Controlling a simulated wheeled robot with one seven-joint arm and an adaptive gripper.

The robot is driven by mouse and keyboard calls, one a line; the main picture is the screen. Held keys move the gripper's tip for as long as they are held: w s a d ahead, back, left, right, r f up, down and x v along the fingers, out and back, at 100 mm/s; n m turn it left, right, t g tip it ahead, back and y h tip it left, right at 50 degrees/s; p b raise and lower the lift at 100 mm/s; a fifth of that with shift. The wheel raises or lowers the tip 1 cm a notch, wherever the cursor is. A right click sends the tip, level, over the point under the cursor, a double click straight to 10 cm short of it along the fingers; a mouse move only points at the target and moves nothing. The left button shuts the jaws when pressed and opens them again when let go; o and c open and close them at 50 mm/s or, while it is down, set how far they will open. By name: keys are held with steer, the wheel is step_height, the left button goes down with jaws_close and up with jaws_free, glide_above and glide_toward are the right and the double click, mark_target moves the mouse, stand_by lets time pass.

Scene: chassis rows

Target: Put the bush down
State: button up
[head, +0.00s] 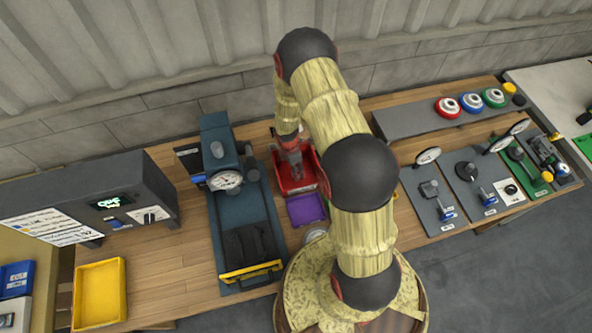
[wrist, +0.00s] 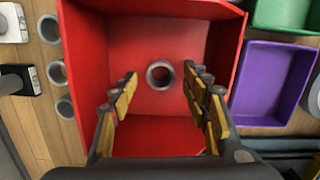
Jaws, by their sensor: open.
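A grey ring-shaped bush (wrist: 150,77) lies on the floor of the red bin (wrist: 88,40), its hole facing up. In the wrist view, my gripper (wrist: 160,88) is open, with its two yellow-padded fingers spread on either side of the bush and apart from it. My gripper (head: 291,160) also shows in the head view, pointing down at the red bin (head: 309,180). The bush cannot be made out in the head view.
Several grey rings (wrist: 56,72) are on the wood left of the red bin. A purple tray (wrist: 270,85) and a green bin (wrist: 285,15) are to its right. In the head view, a blue press (head: 215,150) stands left of my gripper, and a yellow tray (head: 99,292) lies farther left.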

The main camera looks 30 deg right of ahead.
steer(key=s+a+r+m+t, duration=0.1)
steer(key=a+r+m, duration=0.15)
steer(key=r, duration=1.05)
steer(key=s+a+r+m+t, duration=0.1)
steer(key=s+a+r+m, duration=0.15)
steer(key=r, duration=1.05)
steer(key=a+r+m+t, duration=0.1)
steer(key=a+r+m, duration=0.15)
steer(key=r, duration=1.05)
steer(key=s+a+r+m+t, duration=0.1)
steer(key=s+a+r+m, duration=0.1)
steer(key=s+r, duration=0.2)
steer(key=s+a+r+m+t+y, duration=0.1)
steer(key=s+a+r+m, duration=0.1)
steer(key=s+r, duration=0.3)
steer(key=s+a+r+m, duration=0.3)
steer(key=s+r+m, duration=0.1)
steer(key=s, duration=0.5)
steer(key=shift+r+t, duration=0.2)
steer(key=shift+t, duration=0.2)
steer(key=shift+m, duration=0.25)
